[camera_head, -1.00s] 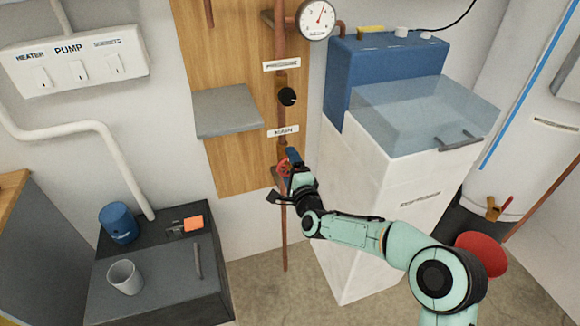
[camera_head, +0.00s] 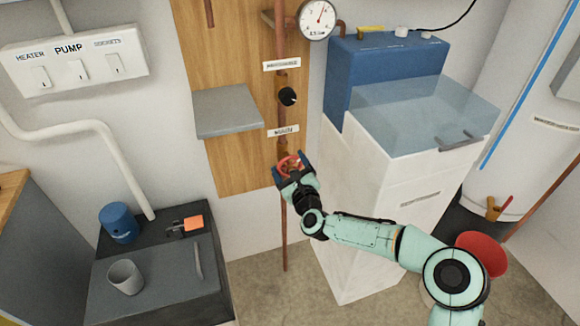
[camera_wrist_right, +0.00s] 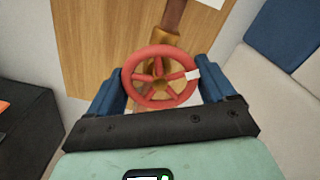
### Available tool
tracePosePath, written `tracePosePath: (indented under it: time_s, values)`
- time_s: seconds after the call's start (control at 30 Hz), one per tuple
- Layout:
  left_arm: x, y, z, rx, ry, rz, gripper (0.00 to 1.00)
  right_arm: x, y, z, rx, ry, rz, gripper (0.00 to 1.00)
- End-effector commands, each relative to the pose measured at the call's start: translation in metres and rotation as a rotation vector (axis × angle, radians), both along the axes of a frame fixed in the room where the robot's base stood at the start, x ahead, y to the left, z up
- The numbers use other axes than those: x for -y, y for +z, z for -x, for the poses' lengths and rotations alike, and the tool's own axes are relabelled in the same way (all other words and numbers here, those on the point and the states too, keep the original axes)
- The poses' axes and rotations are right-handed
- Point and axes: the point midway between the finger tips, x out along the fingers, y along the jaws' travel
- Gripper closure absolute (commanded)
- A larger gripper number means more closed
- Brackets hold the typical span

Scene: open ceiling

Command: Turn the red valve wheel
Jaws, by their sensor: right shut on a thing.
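The red valve wheel (camera_head: 291,163) sits on the copper pipe in front of the wooden board, below a small label. In the right wrist view the wheel (camera_wrist_right: 160,76) shows its spokes and a white tag on its right rim. My right gripper (camera_head: 290,167) is shut on the wheel. Its two blue fingers (camera_wrist_right: 160,88) lie on the left and right of the rim. My left gripper is not in view.
A black knob (camera_head: 288,96) and a gauge (camera_head: 317,19) are above the wheel. A white cabinet (camera_head: 385,200) with a clear-lidded top stands close on the right. A grey shelf (camera_head: 228,112) juts out on the left. A dark bench (camera_head: 150,285) holds a mug and a blue can.

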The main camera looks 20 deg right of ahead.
Motion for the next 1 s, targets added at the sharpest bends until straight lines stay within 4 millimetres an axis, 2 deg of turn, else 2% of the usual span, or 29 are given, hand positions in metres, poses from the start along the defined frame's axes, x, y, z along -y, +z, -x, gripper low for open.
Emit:
tracePosePath:
  time_s: [0.5,0.7,1.0]
  values:
    - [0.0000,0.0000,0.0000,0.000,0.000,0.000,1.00,0.0018,-0.0025,-0.0002,-0.018,-0.005,-0.466,0.47]
    - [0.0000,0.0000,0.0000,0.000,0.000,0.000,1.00,0.0013,-0.0024,0.0000,-0.023,-0.004,-0.590,0.47]
    - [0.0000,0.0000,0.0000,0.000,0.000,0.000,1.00,0.0004,-0.0024,0.0000,-0.026,-0.003,-0.684,0.47]
